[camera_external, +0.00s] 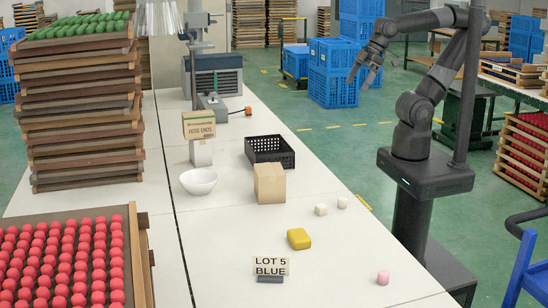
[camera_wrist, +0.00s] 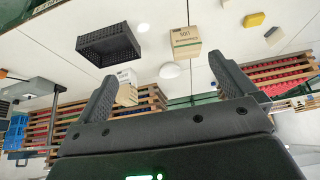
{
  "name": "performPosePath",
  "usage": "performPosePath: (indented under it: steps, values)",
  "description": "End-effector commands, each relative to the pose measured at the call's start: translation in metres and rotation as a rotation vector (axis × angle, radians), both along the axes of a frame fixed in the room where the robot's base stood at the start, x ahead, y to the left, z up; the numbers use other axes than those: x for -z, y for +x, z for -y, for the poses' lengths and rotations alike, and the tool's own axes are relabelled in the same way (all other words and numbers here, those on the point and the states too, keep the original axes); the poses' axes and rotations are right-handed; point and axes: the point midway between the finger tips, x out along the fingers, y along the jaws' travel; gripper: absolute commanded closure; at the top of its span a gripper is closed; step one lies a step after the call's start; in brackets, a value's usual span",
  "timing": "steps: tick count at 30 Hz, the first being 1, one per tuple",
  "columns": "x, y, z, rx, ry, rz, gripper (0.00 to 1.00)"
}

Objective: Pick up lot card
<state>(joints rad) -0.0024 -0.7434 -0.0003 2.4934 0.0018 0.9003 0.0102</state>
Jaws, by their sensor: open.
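The lot card (camera_external: 270,266) is a pale card reading "LOT 5 BLUE". It stands upright in a small dark holder (camera_external: 270,279) near the front of the white table. My gripper (camera_external: 361,77) is raised high beyond the table's right edge, far from the card and empty. Its two fingers are spread apart in the wrist view (camera_wrist: 163,70). A small grey piece at the upper right of the wrist view (camera_wrist: 274,36) may be the card, but I cannot tell.
A tray of red pieces (camera_external: 143,255) is left of the card. Free table surrounds the card.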

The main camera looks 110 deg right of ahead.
Motion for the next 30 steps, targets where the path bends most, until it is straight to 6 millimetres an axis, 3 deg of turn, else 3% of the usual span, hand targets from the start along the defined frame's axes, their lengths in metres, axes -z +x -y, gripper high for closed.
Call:
performPosePath:
  steps: [5, 16, 23, 30]
  values:
    - [-0.017, 0.030, -0.010, 0.073, 0.073, -0.017, 0.00]
    - [-0.054, 0.151, -0.065, 0.390, 0.339, -0.103, 0.00]
    - [-0.053, 0.228, -0.113, 0.598, 0.482, -0.177, 0.00]
    - [-0.032, 0.302, -0.174, 0.823, 0.605, -0.262, 0.00]
